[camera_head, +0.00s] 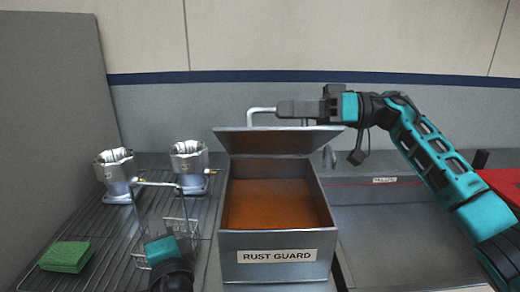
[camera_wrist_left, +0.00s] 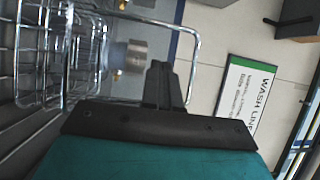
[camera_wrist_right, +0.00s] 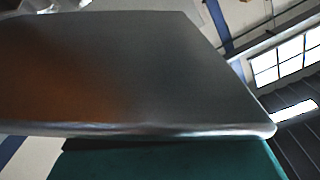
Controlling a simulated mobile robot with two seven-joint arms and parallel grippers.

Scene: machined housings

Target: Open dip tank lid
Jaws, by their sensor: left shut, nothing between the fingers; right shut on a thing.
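The dip tank (camera_head: 268,241) is a grey metal box labelled RUST GUARD, with orange-brown liquid (camera_head: 278,204) inside. Its lid (camera_head: 280,141) is raised and tilted back at the tank's rear edge, leaving the top open. A bent metal lid handle (camera_head: 260,111) stands up behind the lid. My right gripper (camera_head: 285,109) is shut on the handle. In the right wrist view the lid (camera_wrist_right: 130,70) fills much of the picture and hides the fingers. My left gripper (camera_head: 160,238) is shut and empty beside a wire basket (camera_head: 180,228); its closed fingers show in the left wrist view (camera_wrist_left: 159,68).
Two metal housings (camera_head: 116,175) (camera_head: 189,165) stand on a wire rack (camera_head: 100,229) at left, with a green pad stack (camera_head: 67,257) in front. A grey sink basin (camera_head: 400,235) lies right of the tank. A tall grey panel (camera_head: 50,110) bounds the left.

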